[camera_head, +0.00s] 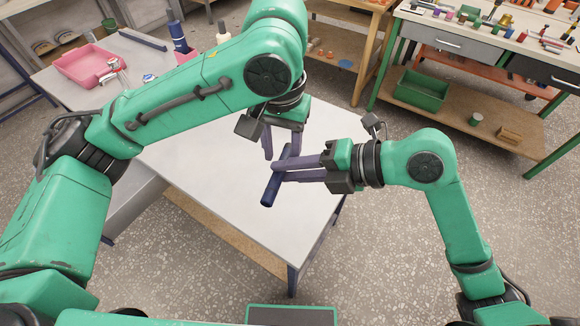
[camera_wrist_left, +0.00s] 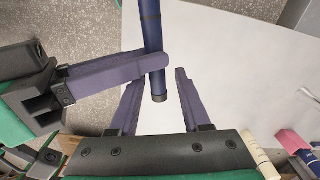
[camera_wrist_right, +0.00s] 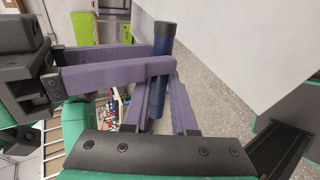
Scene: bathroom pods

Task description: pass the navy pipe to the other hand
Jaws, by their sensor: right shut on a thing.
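The navy pipe (camera_head: 269,190) is held slantwise above the table by my right gripper (camera_head: 276,172), whose fingers are shut across it. One pipe end points toward the front, the other up toward my left gripper (camera_head: 282,154). My left gripper is open, its two fingers apart on either side of the pipe's far end. In the left wrist view the pipe (camera_wrist_left: 152,35) ends between the open fingers (camera_wrist_left: 158,82), with a visible gap to the right finger. In the right wrist view the pipe (camera_wrist_right: 163,42) stands between my right fingers, partly hidden by the left gripper's fingers.
The grey table (camera_head: 225,205) below is bare near the grippers. A workbench with drawers (camera_head: 455,45) and a green crate (camera_head: 421,90) is at the far right.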

